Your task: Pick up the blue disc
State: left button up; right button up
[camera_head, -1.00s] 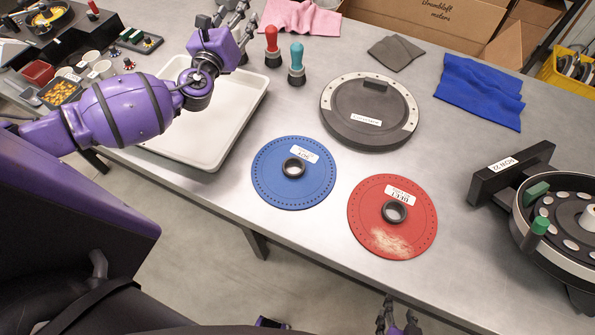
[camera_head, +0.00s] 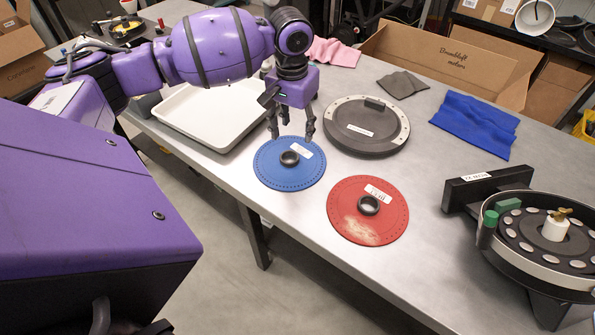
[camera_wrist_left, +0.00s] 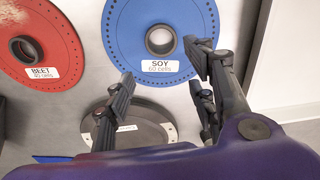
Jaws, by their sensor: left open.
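The blue disc (camera_head: 290,172) lies flat on the grey table, with a dark ring at its centre and a white label. In the left wrist view the blue disc (camera_wrist_left: 183,52) shows at the top, and its label reads SOY. My left gripper (camera_head: 291,138) points down above the far edge of the blue disc, fingers apart and empty. In the left wrist view its fingers (camera_wrist_left: 165,82) are spread near the label side of the disc. They do not grip the disc. My right gripper is not in view.
A red disc (camera_head: 348,225) labelled BEET lies close to the right of the blue one. A round dark lid (camera_head: 365,138) lies behind. A white tray (camera_head: 208,140) is at left, and a seed meter housing (camera_head: 535,262) stands at right. The table front is clear.

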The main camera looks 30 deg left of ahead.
aim_at(292, 153)
pick_arm(q)
jog(key=shift+s+a+f+n+g, duration=0.25)
jog(key=shift+f+n, duration=0.2)
jog(key=shift+f, duration=0.15)
jog(key=shift+s+a+f+n+g, duration=0.15)
jog(key=shift+s+f+n, duration=0.1)
jog(key=shift+f+n, duration=0.3)
jog(key=f, duration=0.5)
jog(key=shift+s+d+f, duration=0.25)
jog(key=shift+d+f, duration=0.1)
jog(key=shift+f, duration=0.05)
jog(key=shift+c, duration=0.5)
jog(key=c, duration=1.1)
